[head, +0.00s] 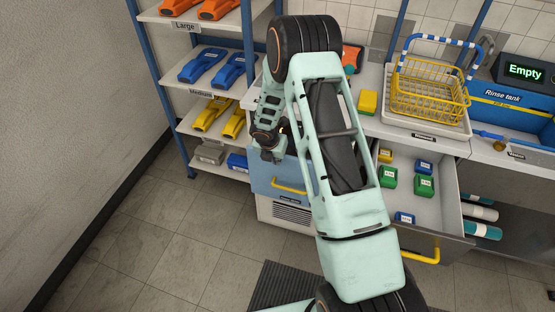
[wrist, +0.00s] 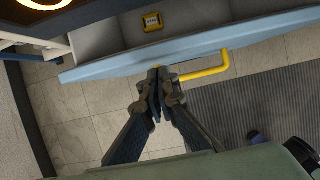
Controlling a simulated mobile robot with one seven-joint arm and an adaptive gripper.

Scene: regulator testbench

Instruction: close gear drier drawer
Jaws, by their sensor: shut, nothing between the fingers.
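A blue-fronted drawer (head: 268,178) with a yellow handle (head: 289,187) is below the counter, above a vent grille; its small label is unreadable. In the wrist view the blue front (wrist: 110,66) stands open, with a white inside holding a yellow block (wrist: 152,21). The yellow handle (wrist: 207,70) is right of my fingers there. My gripper (wrist: 157,72) is shut and empty, its tips at the drawer front's outer face; I cannot tell if they touch. In the head view my gripper (head: 268,155) is at the front's upper left, and my arm hides the drawer's inside.
A second drawer (head: 440,205) at the right is open, holding several coloured blocks. The counter carries a wire basket (head: 430,80) and a blue rinse tank (head: 515,105). A shelf rack (head: 205,125) stands at the left. Open floor lies in front, with a dark mat (head: 290,285).

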